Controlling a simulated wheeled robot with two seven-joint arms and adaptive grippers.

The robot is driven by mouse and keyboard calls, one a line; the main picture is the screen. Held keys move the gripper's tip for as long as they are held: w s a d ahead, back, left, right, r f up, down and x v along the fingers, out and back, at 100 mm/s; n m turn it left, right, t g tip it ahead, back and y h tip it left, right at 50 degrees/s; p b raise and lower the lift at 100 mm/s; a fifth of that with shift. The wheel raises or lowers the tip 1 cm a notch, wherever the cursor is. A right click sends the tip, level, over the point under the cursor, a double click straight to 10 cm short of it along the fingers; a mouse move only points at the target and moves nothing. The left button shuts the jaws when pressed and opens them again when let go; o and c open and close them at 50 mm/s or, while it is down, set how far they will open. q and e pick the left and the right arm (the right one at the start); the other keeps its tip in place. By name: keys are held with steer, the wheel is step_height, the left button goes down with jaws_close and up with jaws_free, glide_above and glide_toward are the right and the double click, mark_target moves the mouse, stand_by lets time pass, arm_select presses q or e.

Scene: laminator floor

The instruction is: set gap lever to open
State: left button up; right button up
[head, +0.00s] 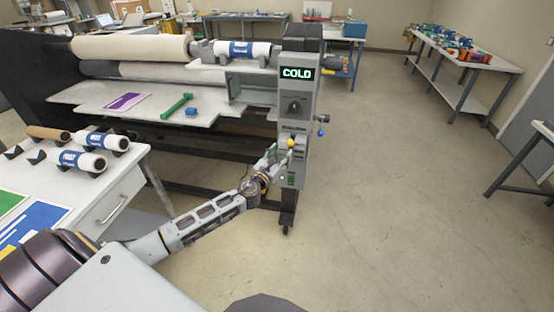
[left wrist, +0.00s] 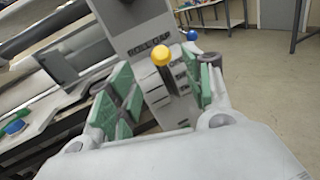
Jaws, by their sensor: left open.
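The gap lever has a yellow ball knob (head: 291,142) and stands on the front of the laminator's grey control column (head: 297,85). In the left wrist view the yellow knob (left wrist: 161,54) tops a dark stem over a slotted plate marked "ROLL GAP". My left gripper (head: 280,155) is at the column, beside the lever. In the left wrist view its green-padded fingers (left wrist: 160,92) are open, one on each side of the lever, with visible room around it. I cannot tell the exact depth between fingers and knob. My right gripper is not in view.
The column has a lit "COLD" display (head: 297,73), a dial (head: 295,105) and a blue-knobbed crank (head: 321,126) on its right. A white table with film rolls (head: 84,162) stands at left. The floor (head: 400,190) at right is clear.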

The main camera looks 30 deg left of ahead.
arm_select(q)
steer(key=shift+s, duration=1.3)
steer(key=shift+n, duration=0.3)
